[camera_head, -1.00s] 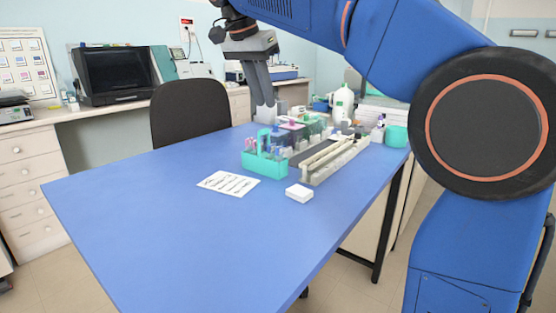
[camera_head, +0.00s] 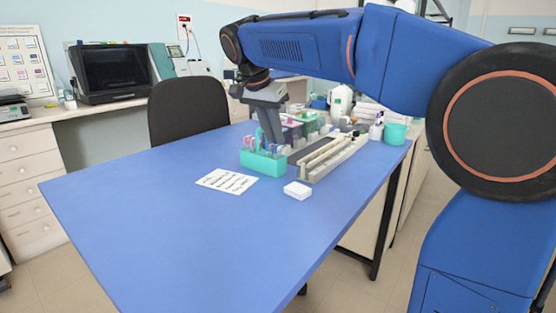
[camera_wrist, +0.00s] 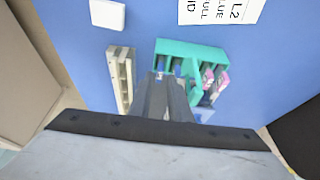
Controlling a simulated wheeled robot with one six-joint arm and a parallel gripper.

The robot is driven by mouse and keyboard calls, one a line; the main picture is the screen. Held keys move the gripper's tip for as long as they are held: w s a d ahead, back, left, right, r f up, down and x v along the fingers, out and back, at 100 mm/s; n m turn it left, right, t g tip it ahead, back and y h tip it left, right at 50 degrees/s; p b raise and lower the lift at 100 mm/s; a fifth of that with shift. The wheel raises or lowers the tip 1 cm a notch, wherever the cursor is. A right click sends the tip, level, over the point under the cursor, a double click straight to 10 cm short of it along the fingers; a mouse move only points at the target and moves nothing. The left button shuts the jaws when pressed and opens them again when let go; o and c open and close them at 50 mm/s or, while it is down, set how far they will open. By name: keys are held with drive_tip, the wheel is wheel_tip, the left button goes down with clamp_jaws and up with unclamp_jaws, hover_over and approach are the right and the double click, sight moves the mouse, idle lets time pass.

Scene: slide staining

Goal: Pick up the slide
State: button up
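I cannot make out a slide for certain in either view. A teal rack (camera_head: 262,165) stands on the blue table and holds small items with pink and purple parts (camera_head: 251,143). The rack (camera_wrist: 205,47) also shows in the wrist view, with pink and purple pieces (camera_wrist: 213,77) at its right. My gripper (camera_head: 272,152) points down just behind or over the rack in the head view. Its two fingers (camera_wrist: 166,76) overlap the rack's lower edge in the wrist view. They look close together, and their tips are hard to see. I see nothing clearly held.
A long pale rail holder (camera_head: 333,157) lies right of the rack. A small white box (camera_head: 297,190) and a printed white card (camera_head: 226,181) lie in front. Bottles (camera_head: 341,101) and a teal cup (camera_head: 396,134) stand behind. The table's front left is clear.

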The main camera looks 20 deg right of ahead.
sight(278, 159)
drive_tip(key=shift+x, duration=2.4)
drive_tip(key=shift+d, duration=0.1)
drive_tip(key=shift+c, duration=0.3)
clamp_jaws()
drive_tip(key=shift+r, duration=0.15)
